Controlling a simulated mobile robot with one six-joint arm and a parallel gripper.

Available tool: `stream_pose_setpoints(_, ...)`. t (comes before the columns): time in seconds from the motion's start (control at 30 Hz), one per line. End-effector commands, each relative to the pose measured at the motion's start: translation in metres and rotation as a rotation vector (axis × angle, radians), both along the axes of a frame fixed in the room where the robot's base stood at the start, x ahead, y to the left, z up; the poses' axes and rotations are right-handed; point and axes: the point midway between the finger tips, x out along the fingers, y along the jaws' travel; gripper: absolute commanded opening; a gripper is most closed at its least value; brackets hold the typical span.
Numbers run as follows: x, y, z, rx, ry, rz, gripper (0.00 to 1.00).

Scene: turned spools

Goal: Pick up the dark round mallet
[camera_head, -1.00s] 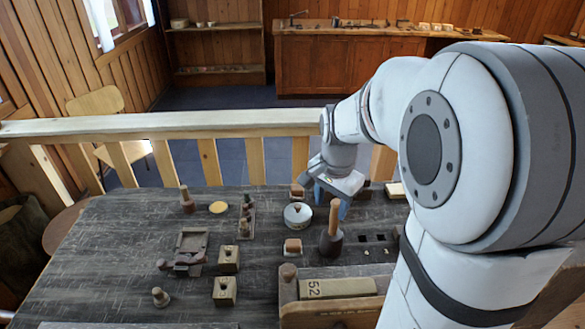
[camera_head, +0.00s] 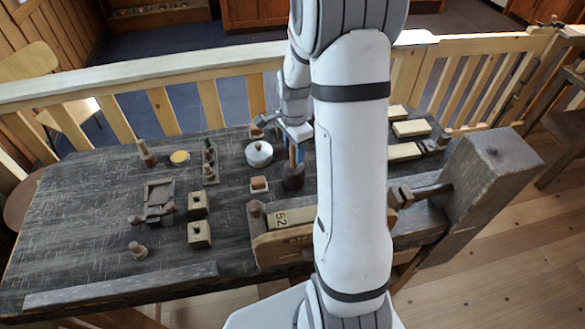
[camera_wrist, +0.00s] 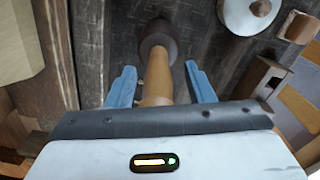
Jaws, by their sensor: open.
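The dark round mallet (camera_head: 293,176) stands head down on the dark workbench (camera_head: 75,230), its light wooden handle pointing up. My gripper (camera_wrist: 162,78) is open, with one blue finger on each side of the handle. A gap shows between each finger and the handle. In the head view my gripper (camera_head: 299,135) is at the upper end of the mallet.
A round white pot (camera_head: 259,154) stands just left of the mallet. A small block (camera_head: 259,184) is nearer the front. A wooden vise jaw marked 52 (camera_head: 285,220) lies along the bench front. Pale blocks (camera_head: 404,151) lie to the right. A wooden railing (camera_head: 150,80) runs behind.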

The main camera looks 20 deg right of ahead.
Motion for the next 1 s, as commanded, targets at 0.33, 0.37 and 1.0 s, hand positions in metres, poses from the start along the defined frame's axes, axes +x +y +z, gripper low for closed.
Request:
stream_pose_setpoints(0.33, -0.0003, -0.0004, -0.0068, 0.000, -0.001, 0.000, 0.45)
stream_pose_setpoints(0.37, -0.0003, -0.0004, -0.0068, 0.000, -0.001, 0.000, 0.42)
stream_pose_setpoints(1.0, -0.0003, -0.0010, -0.0064, 0.000, -0.001, -0.001, 0.00)
